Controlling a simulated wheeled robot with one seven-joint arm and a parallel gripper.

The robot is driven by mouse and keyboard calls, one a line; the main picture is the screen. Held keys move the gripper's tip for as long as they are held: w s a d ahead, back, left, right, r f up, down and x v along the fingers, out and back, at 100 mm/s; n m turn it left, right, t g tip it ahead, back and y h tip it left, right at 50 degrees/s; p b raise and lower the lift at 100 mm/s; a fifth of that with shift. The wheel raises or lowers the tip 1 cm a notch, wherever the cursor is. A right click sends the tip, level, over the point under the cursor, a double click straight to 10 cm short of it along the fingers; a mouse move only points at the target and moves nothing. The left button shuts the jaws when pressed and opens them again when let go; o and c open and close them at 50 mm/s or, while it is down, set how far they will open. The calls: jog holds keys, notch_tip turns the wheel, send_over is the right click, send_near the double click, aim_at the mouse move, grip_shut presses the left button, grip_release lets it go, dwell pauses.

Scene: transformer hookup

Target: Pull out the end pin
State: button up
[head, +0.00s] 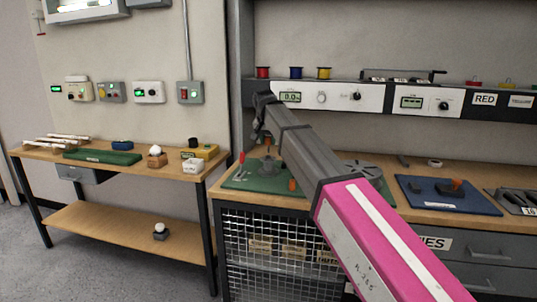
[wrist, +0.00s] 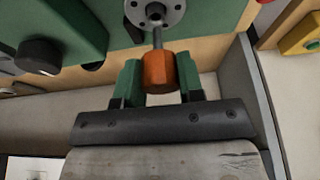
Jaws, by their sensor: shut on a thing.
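In the wrist view, my gripper (wrist: 159,78) has its two green fingers on either side of an orange grip (wrist: 158,72) and is shut on it. A thin metal pin shaft (wrist: 157,38) runs from the grip to a round grey flange with holes (wrist: 155,12). The shaft's far end is hidden at the flange, so I cannot tell how deep it sits. In the head view, my arm reaches over the green board (head: 237,181) on the bench, and the fingertips are too small to make out. Another orange piece (head: 292,184) stands at the board's front edge.
A red-handled tool (head: 241,158) stands at the green board's left. A blue board (head: 447,208) lies to the right. Meter panels (head: 328,97) and a shelf with spools (head: 296,72) are behind. A second table (head: 113,163) with small parts stands left, across a narrow gap.

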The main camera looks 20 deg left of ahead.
jog(key=shift+r, duration=0.15)
jog(key=shift+r, duration=2.35)
